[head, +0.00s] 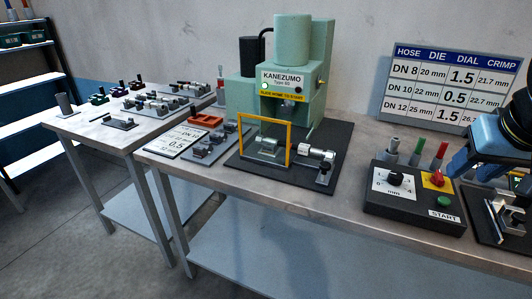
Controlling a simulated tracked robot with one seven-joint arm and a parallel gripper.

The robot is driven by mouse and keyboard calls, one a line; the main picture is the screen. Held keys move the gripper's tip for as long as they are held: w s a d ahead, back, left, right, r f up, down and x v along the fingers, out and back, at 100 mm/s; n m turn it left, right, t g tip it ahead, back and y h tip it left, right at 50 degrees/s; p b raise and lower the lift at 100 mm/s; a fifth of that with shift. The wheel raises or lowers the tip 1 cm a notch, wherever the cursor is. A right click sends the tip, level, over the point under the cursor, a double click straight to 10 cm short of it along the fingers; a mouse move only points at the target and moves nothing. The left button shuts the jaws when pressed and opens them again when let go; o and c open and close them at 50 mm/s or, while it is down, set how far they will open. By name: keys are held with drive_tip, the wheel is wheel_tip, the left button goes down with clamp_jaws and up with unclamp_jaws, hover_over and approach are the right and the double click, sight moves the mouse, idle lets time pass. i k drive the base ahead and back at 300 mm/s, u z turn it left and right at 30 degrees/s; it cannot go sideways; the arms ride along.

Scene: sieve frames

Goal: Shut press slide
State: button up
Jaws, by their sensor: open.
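The green press (291,75) stands on the table with a yellow label that seems to read "slide home to start". My blue and black arm is at the right edge; my gripper (518,184) is partly seen there, open, well away from the slide.
A control box (415,208) with a dial and green START button stands right of the press. A metal fixture (505,210) is under my arm. Orange and grey die parts (206,121) lie left of the press. A hose chart (452,88) stands behind. The table's front strip is clear.

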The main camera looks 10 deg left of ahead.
sight(284, 158)
drive_tip(key=u, duration=0.95)
